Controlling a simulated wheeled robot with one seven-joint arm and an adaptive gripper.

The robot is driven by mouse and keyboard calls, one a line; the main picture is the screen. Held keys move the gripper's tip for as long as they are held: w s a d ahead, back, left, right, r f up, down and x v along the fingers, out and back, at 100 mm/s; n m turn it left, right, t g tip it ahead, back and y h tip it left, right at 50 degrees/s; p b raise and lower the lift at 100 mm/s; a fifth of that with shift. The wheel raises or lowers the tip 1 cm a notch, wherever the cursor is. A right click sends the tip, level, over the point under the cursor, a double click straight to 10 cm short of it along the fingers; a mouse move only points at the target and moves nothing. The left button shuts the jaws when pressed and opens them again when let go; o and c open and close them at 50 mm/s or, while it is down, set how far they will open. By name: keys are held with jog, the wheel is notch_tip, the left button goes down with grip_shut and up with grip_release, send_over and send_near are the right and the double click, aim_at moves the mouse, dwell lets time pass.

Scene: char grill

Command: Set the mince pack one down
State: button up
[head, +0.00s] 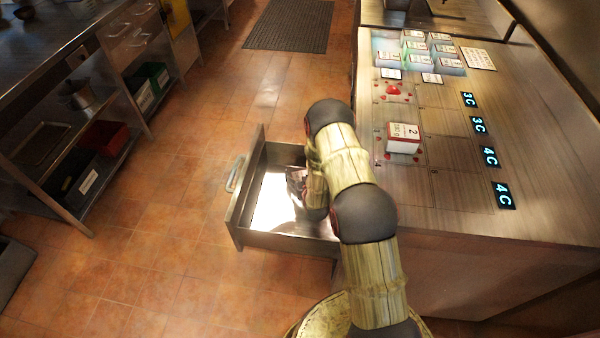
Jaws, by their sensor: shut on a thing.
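My gripper (297,184) reaches down into the open drawer (248,205) at the counter's left side. Only a dark part of it shows beside my arm. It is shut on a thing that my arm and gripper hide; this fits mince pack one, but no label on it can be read. Whether it touches the drawer floor cannot be told. A white and red pack marked 2 (404,138) stands on the counter, apart from the gripper.
The counter (455,210) holds several clear-sided packs (415,48) at its far end, red pieces (394,90) and lit labels (490,157). A steel shelf unit (60,170) stands at left. The tiled floor between is clear, with a dark mat (290,25) at the back.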

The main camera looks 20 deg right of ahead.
jog(key=o, duration=1.4)
